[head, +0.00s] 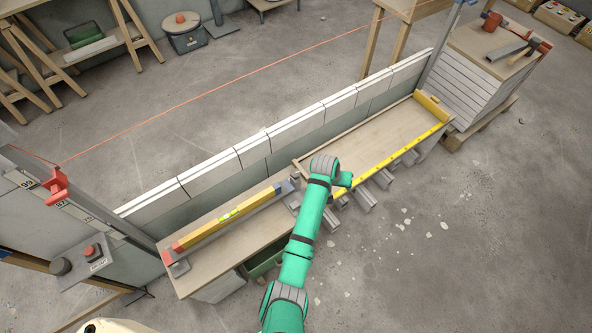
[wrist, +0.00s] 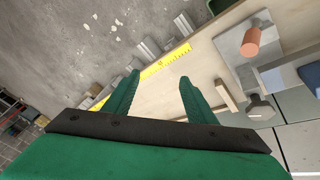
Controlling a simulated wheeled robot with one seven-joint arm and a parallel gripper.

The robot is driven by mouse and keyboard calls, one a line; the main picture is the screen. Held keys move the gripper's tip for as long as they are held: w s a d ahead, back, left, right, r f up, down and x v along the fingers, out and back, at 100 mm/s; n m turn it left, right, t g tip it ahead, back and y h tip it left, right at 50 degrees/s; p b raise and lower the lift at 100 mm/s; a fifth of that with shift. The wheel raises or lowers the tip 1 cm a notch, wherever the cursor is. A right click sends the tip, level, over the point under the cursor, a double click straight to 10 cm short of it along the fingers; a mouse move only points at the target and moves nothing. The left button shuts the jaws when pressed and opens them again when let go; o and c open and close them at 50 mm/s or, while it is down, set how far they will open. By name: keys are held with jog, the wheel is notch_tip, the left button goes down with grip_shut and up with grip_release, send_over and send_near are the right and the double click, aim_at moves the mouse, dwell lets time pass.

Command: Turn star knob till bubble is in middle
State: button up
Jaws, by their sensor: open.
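The yellow spirit level (head: 240,208) lies along a wooden bench, beside the low block wall in the head view. A bright green vial (head: 229,216) sits on it; the bubble is too small to make out. My gripper (wrist: 156,92) is open in the wrist view, with nothing between its fingers. Right of its right finger is a grey, many-sided knob head (wrist: 260,107), apart from it; I cannot tell for sure that this is the star knob. In the head view my arm ends over the bench, and the fingers cannot be made out.
A wooden tray (head: 372,137) with a yellow measuring strip (head: 405,158) lies beyond my gripper. In the wrist view a copper-coloured peg (wrist: 258,42) rises from a grey plate. A panel (head: 80,267) with two round knobs stands at left. The floor at right is mostly clear.

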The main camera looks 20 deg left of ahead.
jog(key=w+a+r+g+y, duration=0.1)
jog(key=a+r, duration=0.2)
jog(key=a, duration=0.3)
jog(key=w+a+r+g, duration=0.2)
jog(key=a, duration=0.3)
notch_tip(320, 180, up, 4)
jog(key=g+y, duration=0.1)
send_over(295, 173)
jog(key=shift+n, duration=0.3)
jog(key=f, duration=0.9)
jog(key=shift+w, duration=0.25)
jog(key=shift+d+f, duration=0.3)
jog(key=shift+f, duration=0.25)
jog(key=shift+s+a+f, duration=0.2)
jog(key=shift+a, duration=0.3)
jog(key=shift+d, duration=0.2)
jog(key=c, duration=1)
